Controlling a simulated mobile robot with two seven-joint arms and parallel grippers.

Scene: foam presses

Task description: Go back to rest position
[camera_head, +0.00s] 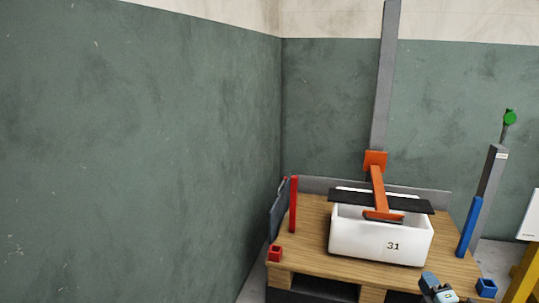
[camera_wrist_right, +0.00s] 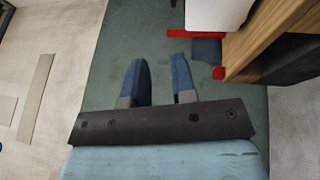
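My right gripper (camera_head: 438,290) shows at the bottom edge of the head view, in front of the wooden pallet's right side; only part of it is in frame. In the right wrist view its two blue fingers (camera_wrist_right: 159,62) stand apart with nothing between them, so it is open and empty. My left gripper is in neither view.
The wooden pallet (camera_head: 305,258) carries a white box (camera_head: 365,239) marked 31. A black plate (camera_head: 350,196) and an orange press arm (camera_head: 377,188) lie over its top. A red post (camera_head: 293,205) and a blue post (camera_head: 469,228) flank it. Green walls stand behind and left.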

